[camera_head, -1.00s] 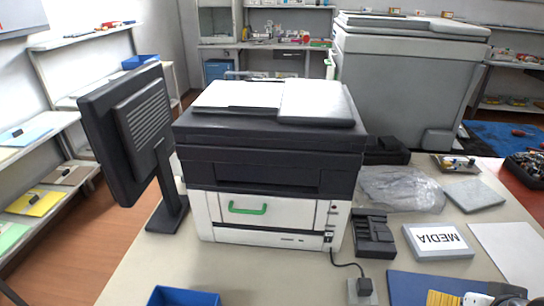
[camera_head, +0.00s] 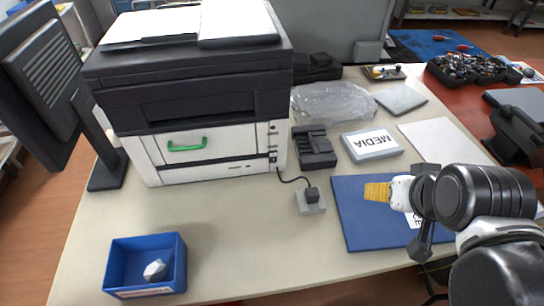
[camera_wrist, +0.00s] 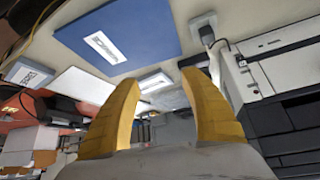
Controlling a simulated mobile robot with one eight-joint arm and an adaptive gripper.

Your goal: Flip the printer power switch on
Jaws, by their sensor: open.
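The printer (camera_head: 190,85) stands at the back left of the table, black on top and white below, with a green handle (camera_head: 187,145) on its front. A narrow strip of small dark controls (camera_head: 272,140) runs down the right end of its front; which one is the power switch is too small to tell. My gripper (camera_head: 368,191) has yellow fingers and is over the blue mat, right of the printer and apart from it. In the wrist view my gripper (camera_wrist: 160,100) is open with nothing between its fingers, and the printer (camera_wrist: 285,85) shows at the right.
A black cord runs from the printer to a plug on a grey socket block (camera_head: 311,203). A black cartridge-like part (camera_head: 314,148) and a MEDIA box (camera_head: 371,145) lie right of the printer. A blue bin (camera_head: 178,262) stands front left. The front middle of the table is clear.

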